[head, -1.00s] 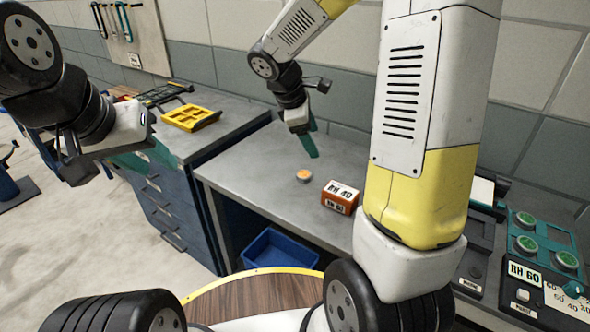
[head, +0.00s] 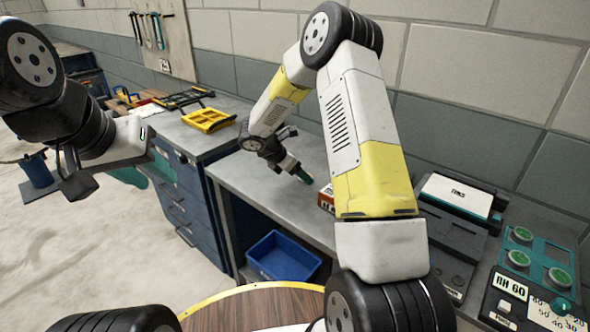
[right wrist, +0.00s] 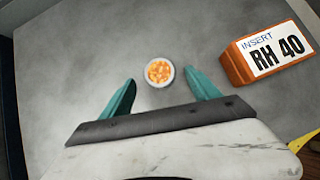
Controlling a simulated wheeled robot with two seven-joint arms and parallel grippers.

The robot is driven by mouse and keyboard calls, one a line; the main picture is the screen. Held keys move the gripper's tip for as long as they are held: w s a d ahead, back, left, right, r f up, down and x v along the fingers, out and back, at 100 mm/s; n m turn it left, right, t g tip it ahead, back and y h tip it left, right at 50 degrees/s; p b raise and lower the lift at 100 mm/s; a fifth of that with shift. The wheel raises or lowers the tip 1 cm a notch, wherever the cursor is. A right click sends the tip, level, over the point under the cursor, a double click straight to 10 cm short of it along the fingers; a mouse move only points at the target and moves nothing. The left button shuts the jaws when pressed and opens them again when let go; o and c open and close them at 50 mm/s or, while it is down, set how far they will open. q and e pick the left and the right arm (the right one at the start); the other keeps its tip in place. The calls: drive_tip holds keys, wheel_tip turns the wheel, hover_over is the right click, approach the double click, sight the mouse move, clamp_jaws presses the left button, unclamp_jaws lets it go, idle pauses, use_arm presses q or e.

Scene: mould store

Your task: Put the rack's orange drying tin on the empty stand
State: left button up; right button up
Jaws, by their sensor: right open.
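A small round white tin with orange beads (right wrist: 159,71) stands on the grey bench top in the right wrist view. My right gripper (right wrist: 158,84) is open above it; the tin shows just beyond and between the teal fingertips, clear of both. In the head view my right gripper (head: 300,173) is low over the bench, and the tin is not visible there. My left gripper (head: 146,172) hangs open and empty at the left, away from the bench. Green-filled tins (head: 517,258) sit in a teal rack (head: 541,250) at the right. I cannot make out the empty stand.
An orange box marked INSERT RH 40 (right wrist: 268,52) stands right of the tin; my right arm partly covers it in the head view. A blue bin (head: 282,257) is under the bench. A yellow tray (head: 208,120) lies on the left cabinet. Dark devices (head: 452,228) stand at right.

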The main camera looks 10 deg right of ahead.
drive_tip(key=shift+x, duration=1.15)
clamp_jaws()
drive_tip(key=shift+r, duration=0.15)
